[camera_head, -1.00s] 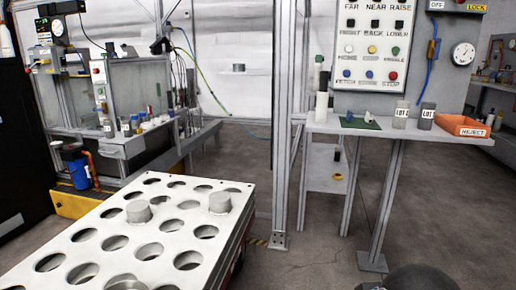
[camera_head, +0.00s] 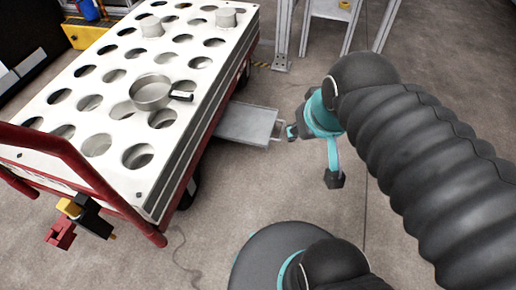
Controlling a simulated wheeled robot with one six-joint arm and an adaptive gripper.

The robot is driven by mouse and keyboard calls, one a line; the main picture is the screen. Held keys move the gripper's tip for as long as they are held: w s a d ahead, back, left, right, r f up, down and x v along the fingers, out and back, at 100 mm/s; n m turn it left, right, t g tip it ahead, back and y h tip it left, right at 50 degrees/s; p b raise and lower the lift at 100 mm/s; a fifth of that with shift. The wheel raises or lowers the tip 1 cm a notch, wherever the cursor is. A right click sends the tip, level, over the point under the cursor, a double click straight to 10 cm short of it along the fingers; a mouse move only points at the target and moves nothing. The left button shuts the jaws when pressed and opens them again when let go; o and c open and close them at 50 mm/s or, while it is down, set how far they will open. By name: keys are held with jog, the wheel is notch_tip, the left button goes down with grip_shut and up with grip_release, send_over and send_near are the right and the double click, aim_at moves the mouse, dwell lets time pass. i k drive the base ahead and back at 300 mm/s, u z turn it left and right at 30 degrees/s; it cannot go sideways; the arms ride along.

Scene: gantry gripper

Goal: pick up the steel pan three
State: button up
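A round steel pan (camera_head: 150,96) with a short dark handle sits on the white perforated board of the cart (camera_head: 75,81), over its holes. The handle points right, toward the cart's edge. My gripper (camera_head: 312,156) is to the right of the cart, over the floor in the picture. Its two dark-tipped fingers are spread apart, with nothing between them. It is well apart from the pan. No label shows on the pan.
Two grey cylinders (camera_head: 151,27) (camera_head: 226,17) stand on the board's far part. A grey metal plate with a handle (camera_head: 247,124) sticks out from the cart's right side. A red rail (camera_head: 85,170) runs along the near end. Floor to the right is mostly clear.

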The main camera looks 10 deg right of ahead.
aim_at(150, 92)
jog(key=u, duration=0.3)
jog(key=k, duration=0.65)
jog(key=z, duration=0.65)
jog(key=i, duration=1.55)
jog(key=u, duration=3.4)
